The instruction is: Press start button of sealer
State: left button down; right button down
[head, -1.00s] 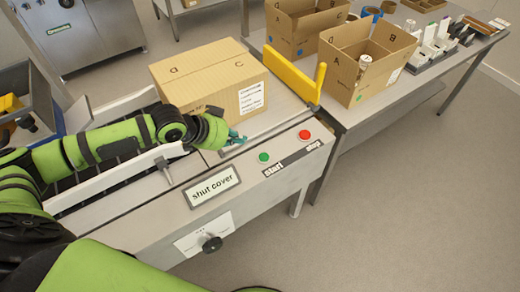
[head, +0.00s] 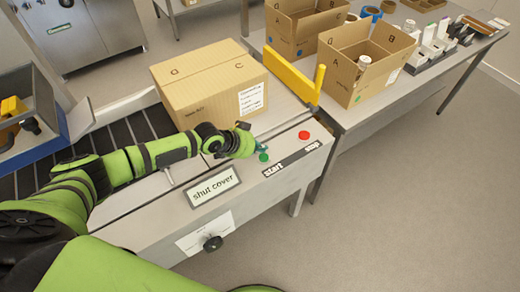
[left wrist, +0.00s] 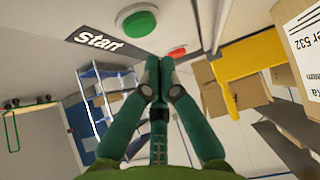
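The sealer (head: 240,192) has a green start button (head: 263,157) and a red stop button (head: 304,135) on its front ledge, above the "start" and "stop" labels. My left gripper (head: 263,146) is just behind the green button, very near it; I cannot tell whether they touch. In the left wrist view, the gripper's green fingertips (left wrist: 158,62) are together with nothing between them. That view also shows the green button (left wrist: 140,23) and the red button (left wrist: 177,52) beyond the tips. My right gripper is not in view.
A closed cardboard box (head: 208,80) sits on the sealer behind my left gripper. A yellow guard (head: 292,78) stands to its right. A "shut cover" sign (head: 212,187) is on the front left. Open boxes (head: 365,65) stand on the right table.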

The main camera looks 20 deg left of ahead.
pick_arm(q)
jog(key=shift+f, duration=1.05)
